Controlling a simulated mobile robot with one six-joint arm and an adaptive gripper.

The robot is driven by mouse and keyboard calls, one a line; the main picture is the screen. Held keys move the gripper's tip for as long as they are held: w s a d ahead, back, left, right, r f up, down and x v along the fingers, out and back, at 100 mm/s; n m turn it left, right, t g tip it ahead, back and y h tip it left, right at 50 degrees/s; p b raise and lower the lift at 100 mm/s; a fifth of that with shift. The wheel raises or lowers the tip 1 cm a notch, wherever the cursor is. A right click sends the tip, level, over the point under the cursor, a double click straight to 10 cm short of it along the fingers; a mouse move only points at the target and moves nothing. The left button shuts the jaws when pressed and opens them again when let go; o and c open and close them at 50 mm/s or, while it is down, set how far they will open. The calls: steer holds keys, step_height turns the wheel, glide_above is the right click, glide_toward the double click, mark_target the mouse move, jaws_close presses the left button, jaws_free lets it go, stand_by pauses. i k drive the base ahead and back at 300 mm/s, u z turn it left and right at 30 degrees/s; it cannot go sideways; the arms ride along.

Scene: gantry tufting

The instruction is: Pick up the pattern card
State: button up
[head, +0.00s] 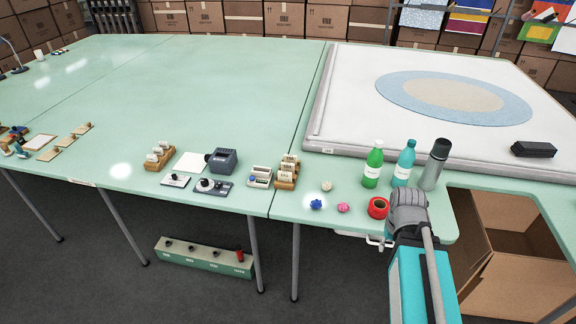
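A blank white square card (192,162) lies flat on the green table, between a wooden holder and a dark grey device. I cannot tell whether it is the pattern card. A wooden rack (287,172) to its right holds several upright white cards or tags, too small to read. Another pale sheet (40,142) with a brown edge lies at the far left. My arm rises at the lower right, its grey joint near the red tape roll, well to the right of the white card. My gripper's fingers do not show.
A green bottle (373,165), a teal bottle (404,164), a dark flask (435,165) and a red tape roll (378,208) stand near my arm. The dark grey device (222,160) sits beside the card. The green table (200,80) is clear behind. An open carton (520,250) stands lower right.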

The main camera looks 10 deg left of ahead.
mark_target(286, 167)
steer(key=k, duration=1.35)
steer(key=u, duration=0.45)
steer(key=i, duration=1.8)
steer(key=z, duration=0.4)
